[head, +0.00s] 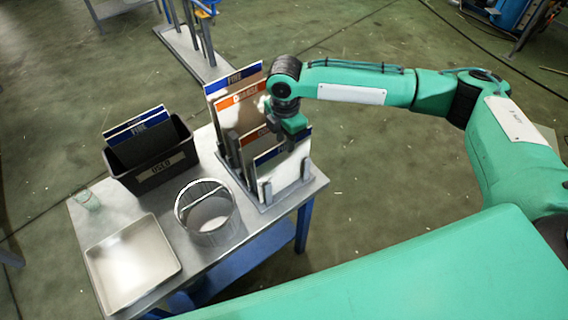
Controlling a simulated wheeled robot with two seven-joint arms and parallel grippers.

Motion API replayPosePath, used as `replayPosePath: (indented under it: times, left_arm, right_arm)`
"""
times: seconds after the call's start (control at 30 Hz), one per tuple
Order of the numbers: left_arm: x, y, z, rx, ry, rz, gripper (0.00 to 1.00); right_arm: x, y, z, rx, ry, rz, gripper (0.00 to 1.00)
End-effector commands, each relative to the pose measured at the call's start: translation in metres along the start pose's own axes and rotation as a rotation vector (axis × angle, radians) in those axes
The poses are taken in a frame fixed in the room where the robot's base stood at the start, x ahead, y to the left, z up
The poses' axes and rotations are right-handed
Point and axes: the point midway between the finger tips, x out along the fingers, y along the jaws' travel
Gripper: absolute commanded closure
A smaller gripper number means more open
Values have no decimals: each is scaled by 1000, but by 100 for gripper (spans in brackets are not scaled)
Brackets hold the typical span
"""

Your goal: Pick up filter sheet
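Several filter sheets stand upright in a grey slotted rack (262,203) on the metal table. The tall back sheet (222,84) has a blue label band, and an orange-banded sheet (238,112) stands in front of it. The front sheet (285,173) is pale with a blue band along its top. My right gripper (292,135) points down at the top edges of the front sheets. Its fingertips are largely hidden, so I cannot tell whether it touches or grips a sheet. My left gripper is not in view.
A black bin marked USED (152,172) holds dark blue-banded sheets (138,125) at the back left. A metal stand (190,50) is behind.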

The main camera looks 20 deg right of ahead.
Motion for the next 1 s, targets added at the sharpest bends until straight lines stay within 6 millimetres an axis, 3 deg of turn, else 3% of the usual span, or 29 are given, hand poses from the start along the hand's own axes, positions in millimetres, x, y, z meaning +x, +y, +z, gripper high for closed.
replayPosePath:
  times: [0.33,0.6,0.9,1.0]
  left_arm:
    - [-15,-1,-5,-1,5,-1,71]
    - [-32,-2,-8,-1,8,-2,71]
    - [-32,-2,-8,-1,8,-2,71]
    - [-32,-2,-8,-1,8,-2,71]
  right_arm:
    - [28,3,1,0,-1,-1,70]
    - [64,8,3,-1,-1,1,70]
    - [72,8,3,-1,-1,2,70]
    - [72,8,3,-1,-1,2,88]
